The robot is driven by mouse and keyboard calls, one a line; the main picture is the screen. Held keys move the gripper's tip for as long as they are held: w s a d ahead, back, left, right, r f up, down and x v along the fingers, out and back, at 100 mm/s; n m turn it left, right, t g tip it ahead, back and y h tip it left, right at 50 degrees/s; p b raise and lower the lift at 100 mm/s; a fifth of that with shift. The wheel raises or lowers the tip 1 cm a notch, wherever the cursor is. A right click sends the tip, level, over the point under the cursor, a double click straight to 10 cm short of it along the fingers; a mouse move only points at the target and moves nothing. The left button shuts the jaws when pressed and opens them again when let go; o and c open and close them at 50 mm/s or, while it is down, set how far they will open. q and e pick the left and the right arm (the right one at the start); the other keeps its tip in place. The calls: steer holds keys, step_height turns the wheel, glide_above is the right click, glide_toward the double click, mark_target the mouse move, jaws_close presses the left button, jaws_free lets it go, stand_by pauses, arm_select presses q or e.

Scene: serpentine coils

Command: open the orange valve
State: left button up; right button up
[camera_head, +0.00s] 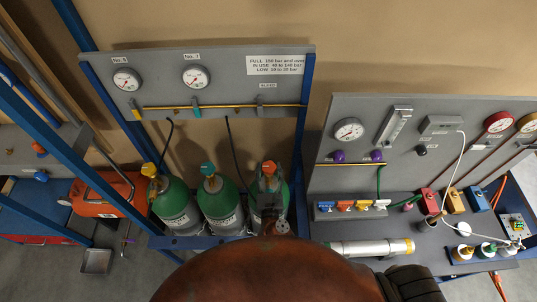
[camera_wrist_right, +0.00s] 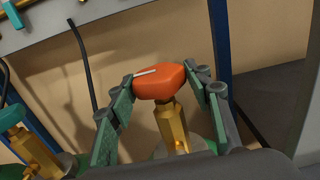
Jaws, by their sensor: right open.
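The orange valve (camera_head: 269,167) is the knob on top of the rightmost of three green cylinders (camera_head: 282,196) in the head view. In the right wrist view the orange valve (camera_wrist_right: 160,82) is a faceted knob with a white mark line, on a brass stem (camera_wrist_right: 172,124). My right gripper (camera_head: 268,184) is at this cylinder's top and partly hides it. In the wrist view the right gripper (camera_wrist_right: 161,78) is open, with one finger on each side of the knob. Small gaps seem to show beside the knob; contact is unclear. My left gripper is not in view.
A teal valve (camera_head: 208,169) and a yellow valve (camera_head: 150,170) top the neighbouring cylinders to the left. A blue frame post (camera_head: 303,110) stands just right of the cylinders. A gauge panel (camera_head: 230,79) is behind them. A grey bench (camera_head: 345,232) with fittings is to the right.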

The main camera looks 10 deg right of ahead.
steer(key=x, duration=0.6)
steer(key=shift+p, duration=0.35)
steer(key=shift+w+a, duration=0.1)
steer(key=shift+c, duration=0.8)
steer(key=c, duration=0.5)
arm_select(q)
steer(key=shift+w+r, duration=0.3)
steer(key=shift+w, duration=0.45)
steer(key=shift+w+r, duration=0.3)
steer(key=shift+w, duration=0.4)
arm_select(e)
steer(key=shift+f, duration=0.15)
steer(key=c, duration=0.5)
